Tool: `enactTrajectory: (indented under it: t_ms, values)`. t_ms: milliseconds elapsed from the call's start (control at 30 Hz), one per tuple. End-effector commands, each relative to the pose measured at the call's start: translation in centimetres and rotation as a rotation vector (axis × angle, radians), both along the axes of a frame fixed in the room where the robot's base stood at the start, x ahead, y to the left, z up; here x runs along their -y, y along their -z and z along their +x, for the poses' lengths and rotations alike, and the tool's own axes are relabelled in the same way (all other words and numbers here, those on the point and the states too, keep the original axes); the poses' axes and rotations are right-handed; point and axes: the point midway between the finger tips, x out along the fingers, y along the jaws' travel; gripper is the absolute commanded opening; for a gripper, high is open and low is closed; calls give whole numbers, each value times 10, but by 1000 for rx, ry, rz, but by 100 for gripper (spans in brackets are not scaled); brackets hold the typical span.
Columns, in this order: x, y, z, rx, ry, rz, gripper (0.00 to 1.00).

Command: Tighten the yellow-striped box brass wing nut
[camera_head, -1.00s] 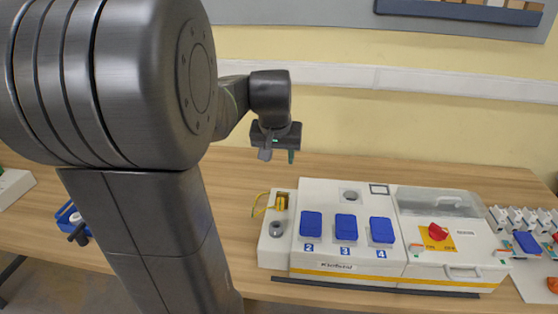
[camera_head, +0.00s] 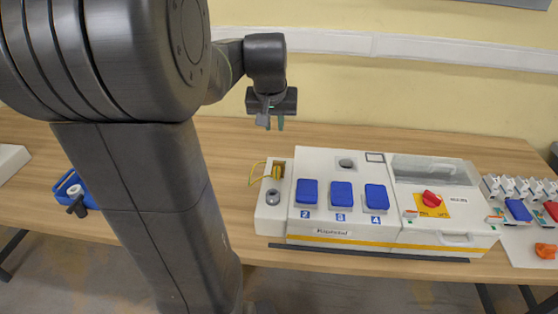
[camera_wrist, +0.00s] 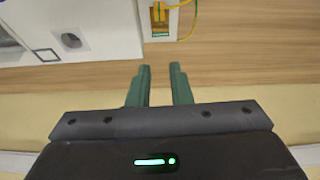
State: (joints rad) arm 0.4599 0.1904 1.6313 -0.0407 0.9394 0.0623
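The white box with a yellow stripe (camera_head: 325,165) along its front stands on the table in the head view. A small recess at its back left corner holds a brass-yellow fitting (camera_head: 278,171) with a yellow wire. The fitting also shows at the top of the wrist view (camera_wrist: 160,14). I cannot make out the wing nut's wings at this size. My gripper (camera_head: 270,124) hangs above the table behind the box, apart from it. In the wrist view its two green fingers (camera_wrist: 160,68) are apart with nothing between them.
The box carries blue covers (camera_head: 341,194) numbered 2, 3 and 4, a red rotary switch (camera_head: 431,199) and a grey round socket (camera_head: 273,197). Several grey clips and coloured parts lie at the right. A blue holder (camera_head: 70,188) sits at the left. The table behind the box is clear.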

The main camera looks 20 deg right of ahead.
Motion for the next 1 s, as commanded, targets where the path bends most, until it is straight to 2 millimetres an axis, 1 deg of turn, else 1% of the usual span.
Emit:
enactTrajectory:
  t_ms: [67,167,400,600,700,833,1000]
  values:
    - [3,2,5,-35,-74,-14,19]
    - [9,7,15,-101,-231,-41,19]
    - [24,22,40,-266,-703,-87,19]
    - [36,36,59,-363,-1105,-95,19]
    - [40,42,66,-390,-1273,-95,19]
    - [44,48,71,-407,-1426,-91,19]
    - [45,53,74,-413,-1504,-89,19]
